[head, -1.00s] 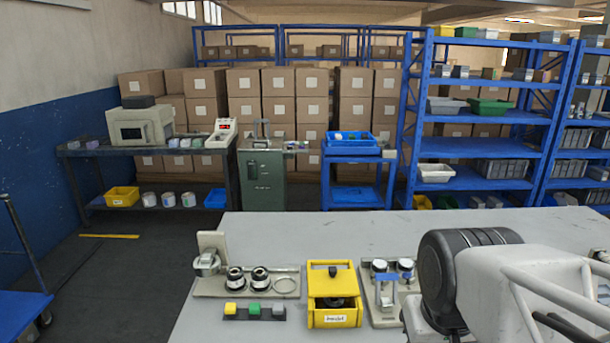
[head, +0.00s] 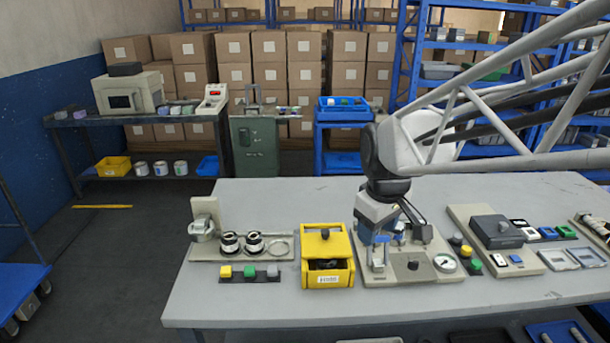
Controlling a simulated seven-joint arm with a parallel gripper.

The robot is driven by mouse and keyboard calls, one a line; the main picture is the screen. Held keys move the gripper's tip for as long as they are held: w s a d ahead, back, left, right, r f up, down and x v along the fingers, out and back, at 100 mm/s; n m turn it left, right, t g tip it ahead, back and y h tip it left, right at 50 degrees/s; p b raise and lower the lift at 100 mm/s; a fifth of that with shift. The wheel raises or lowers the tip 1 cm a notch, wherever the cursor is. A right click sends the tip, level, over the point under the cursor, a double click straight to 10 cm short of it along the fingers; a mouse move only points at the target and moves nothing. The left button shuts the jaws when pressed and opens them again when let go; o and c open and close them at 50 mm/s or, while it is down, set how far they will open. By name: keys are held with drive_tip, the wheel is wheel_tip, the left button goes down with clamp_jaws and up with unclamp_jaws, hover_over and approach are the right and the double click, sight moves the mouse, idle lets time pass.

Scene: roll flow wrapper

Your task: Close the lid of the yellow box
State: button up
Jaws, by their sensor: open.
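The yellow box (head: 328,275) stands on the grey table, left of my gripper, with a white label on its front. Its yellow lid (head: 324,246) is raised and tilted back at the rear, with a dark knob (head: 325,233) on it. The box's front opening shows a dark object inside. My gripper (head: 385,262) points down over the fixture to the right of the box, apart from the box. Its fingers are small here and partly merge with the fixture behind them.
A plate with two dark-and-silver rollers (head: 240,244) and a ring lies left of the box. Yellow, green and grey blocks (head: 248,273) sit in front of it. The fixture with a gauge (head: 445,263) is close on the right. The front table strip (head: 300,307) is clear.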

drive_tip(key=w+a+f+n, duration=0.1)
drive_tip(key=w+f+n, duration=0.15)
drive_tip(key=w, duration=0.45)
drive_tip(key=w+a+f+n, duration=0.2)
drive_tip(key=w+n, duration=0.1)
drive_tip(key=w, duration=0.4)
drive_tip(key=n+g, duration=0.2)
drive_tip(key=n, duration=0.4)
hover_over(326, 231)
drive_tip(key=shift+m, duration=0.25)
wheel_tip(326, 231, down, 9)
drive_tip(key=shift+r, duration=0.15)
drive_tip(key=shift+f, duration=0.2)
drive_tip(key=shift+f, duration=3.85)
clamp_jaws()
